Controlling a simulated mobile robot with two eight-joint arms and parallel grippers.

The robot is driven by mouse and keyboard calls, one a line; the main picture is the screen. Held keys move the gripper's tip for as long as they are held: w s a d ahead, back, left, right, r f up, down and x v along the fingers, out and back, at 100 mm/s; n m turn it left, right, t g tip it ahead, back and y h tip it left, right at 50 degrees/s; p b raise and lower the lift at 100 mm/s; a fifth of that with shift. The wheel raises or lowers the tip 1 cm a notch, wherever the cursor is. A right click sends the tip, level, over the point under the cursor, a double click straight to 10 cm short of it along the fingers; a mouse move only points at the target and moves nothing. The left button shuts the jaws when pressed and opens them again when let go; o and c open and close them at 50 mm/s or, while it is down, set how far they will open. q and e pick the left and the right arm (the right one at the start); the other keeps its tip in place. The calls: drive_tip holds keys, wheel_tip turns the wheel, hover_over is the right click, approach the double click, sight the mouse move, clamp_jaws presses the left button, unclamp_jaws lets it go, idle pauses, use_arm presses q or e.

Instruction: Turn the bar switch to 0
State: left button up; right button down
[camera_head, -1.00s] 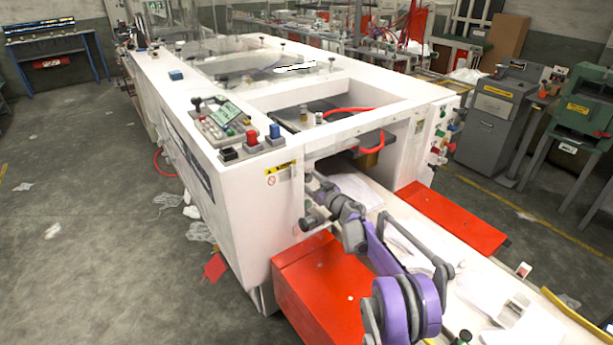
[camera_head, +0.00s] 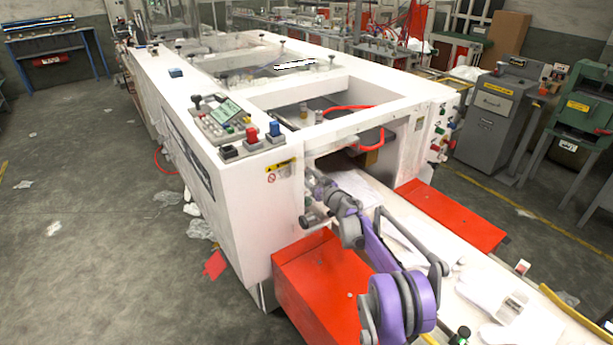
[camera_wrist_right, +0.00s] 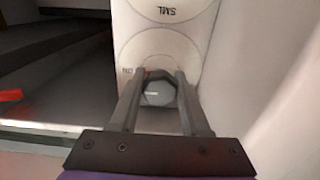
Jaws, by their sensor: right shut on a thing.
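The bar switch (camera_wrist_right: 158,93) is a dark grey knob on a white plate with round dial outlines, seen in the right wrist view. My right gripper (camera_wrist_right: 162,78) has its two fingers on either side of the knob and is shut on it. The lettering beside the knob is too small to read, so its setting is unclear. In the head view, my right gripper (camera_head: 313,186) is at the front end face of the white machine, where the arm and fingers hide the switch. My left gripper is not in view.
The white machine (camera_head: 235,180) has a button panel (camera_head: 222,122) on top. Red covers (camera_head: 318,285) flank the white conveyor bed beneath my right arm. In the wrist view, a dark machine opening (camera_wrist_right: 55,70) lies left of the switch and a pale wall (camera_wrist_right: 255,85) right.

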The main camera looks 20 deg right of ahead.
drive_tip(key=n+b, duration=0.1)
drive_tip(key=n, duration=0.2)
drive_tip(key=shift+f+b, duration=0.1)
drive_tip(key=shift+b, duration=0.3)
drive_tip(key=n+b, duration=0.1)
drive_tip(key=n, duration=0.3)
drive_tip(key=shift+n, duration=0.4)
drive_tip(key=n+b, duration=0.1)
drive_tip(key=n, duration=0.3)
drive_tip(key=shift+n, duration=0.3)
drive_tip(key=n, duration=0.5)
drive_tip(key=shift+n, duration=0.4)
drive_tip(key=shift+c, duration=1.9)
unclamp_jaws()
drive_tip(key=shift+d, duration=0.1)
